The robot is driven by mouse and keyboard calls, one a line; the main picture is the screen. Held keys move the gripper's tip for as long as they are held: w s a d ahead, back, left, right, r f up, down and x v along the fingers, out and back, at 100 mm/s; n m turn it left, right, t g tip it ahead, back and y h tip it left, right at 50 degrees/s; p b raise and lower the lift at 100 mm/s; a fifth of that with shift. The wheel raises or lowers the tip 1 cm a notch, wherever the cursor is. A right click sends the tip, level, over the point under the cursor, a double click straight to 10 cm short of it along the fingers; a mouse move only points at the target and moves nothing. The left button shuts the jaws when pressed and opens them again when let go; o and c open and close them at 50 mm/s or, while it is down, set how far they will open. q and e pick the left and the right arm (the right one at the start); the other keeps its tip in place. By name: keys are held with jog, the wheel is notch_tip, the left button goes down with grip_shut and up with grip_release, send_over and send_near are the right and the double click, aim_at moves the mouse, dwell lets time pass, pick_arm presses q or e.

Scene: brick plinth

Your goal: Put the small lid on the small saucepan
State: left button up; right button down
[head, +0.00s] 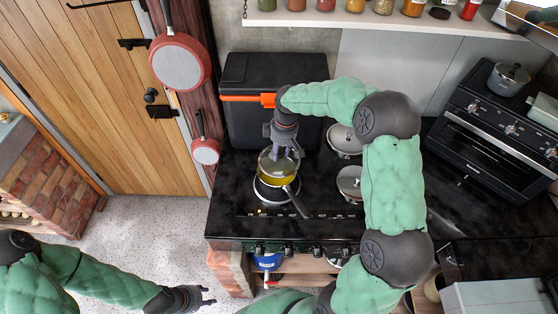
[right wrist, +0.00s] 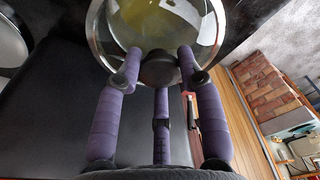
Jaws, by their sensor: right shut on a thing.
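The small saucepan (head: 278,188) is yellow inside and stands on the left front part of the black cooktop, its dark handle pointing toward the lower right. My right gripper (head: 283,153) is above it, pointing down. In the right wrist view my right gripper (right wrist: 158,80) is shut around the dark knob of the small lid (right wrist: 208,28), a clear glass lid with a metal rim. Yellow shows through the glass. The lid is over the saucepan; I cannot tell whether it touches the rim. My left gripper (head: 207,295) is open and empty over the floor at lower left.
Two round grey lidded items (head: 345,139) (head: 349,184) are right of the saucepan, partly behind my right arm. A black box (head: 262,75) with an orange handle stands behind. A grey pot (head: 508,79) sits on the oven at right. Red pans hang at left.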

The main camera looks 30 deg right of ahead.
jog(key=shift+w+a, duration=0.2)
jog(key=shift+w, duration=0.4)
jog(key=shift+s+f+b, duration=0.1)
jog(key=shift+f+b, duration=0.3)
jog(key=shift+f, duration=0.1)
pick_arm(q)
jog(key=shift+w+a+f+b, duration=0.1)
jog(key=shift+a+f+b, duration=0.05)
jog(key=shift+f+b, duration=0.4)
jog(key=shift+a+f+b, duration=0.15)
jog(key=shift+f+b, duration=0.2)
jog(key=shift+f, duration=0.4)
pick_arm(e)
jog(key=shift+f, duration=1.45)
jog(key=shift+f, duration=0.1)
pick_arm(q)
jog(key=shift+f+b, duration=0.5)
pick_arm(e)
jog(key=shift+f, duration=0.8)
pick_arm(q)
jog(key=shift+f+b, duration=0.35)
pick_arm(e)
jog(key=shift+f, duration=0.55)
jog(key=c, duration=0.7)
grip_release()
